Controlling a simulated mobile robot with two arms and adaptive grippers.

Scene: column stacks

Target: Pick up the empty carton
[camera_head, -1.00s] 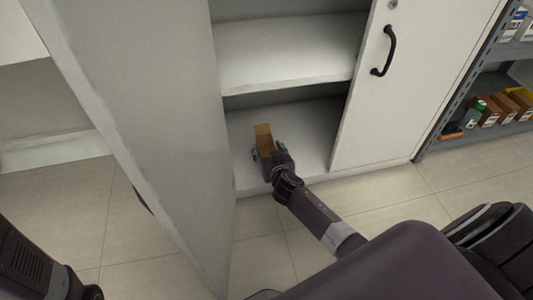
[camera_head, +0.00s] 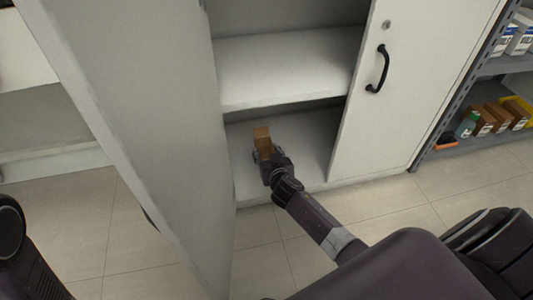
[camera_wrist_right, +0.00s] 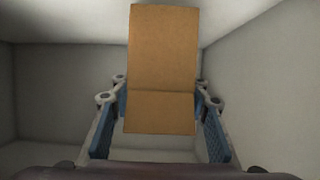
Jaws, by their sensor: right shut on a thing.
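The carton (camera_head: 263,138) is a small brown box in the lower compartment of the open cabinet. My right gripper (camera_head: 264,154) reaches into that compartment and is shut on the carton. In the right wrist view the carton (camera_wrist_right: 162,60) stands between the two blue-padded fingers (camera_wrist_right: 162,122), with a brown flap or face extending upward. The cabinet wall and floor show around it. Whether its underside touches the shelf is hidden. Of my left arm only a dark part shows at the lower left edge; its gripper is outside the frame.
An open cabinet door (camera_head: 130,110) stands left of my right arm. A shelf (camera_head: 285,70) lies above the carton. The right cabinet door (camera_head: 375,130) with a black handle is closed. A grey rack (camera_head: 470,140) with boxes and bottles stands far right. Tiled floor is clear in front.

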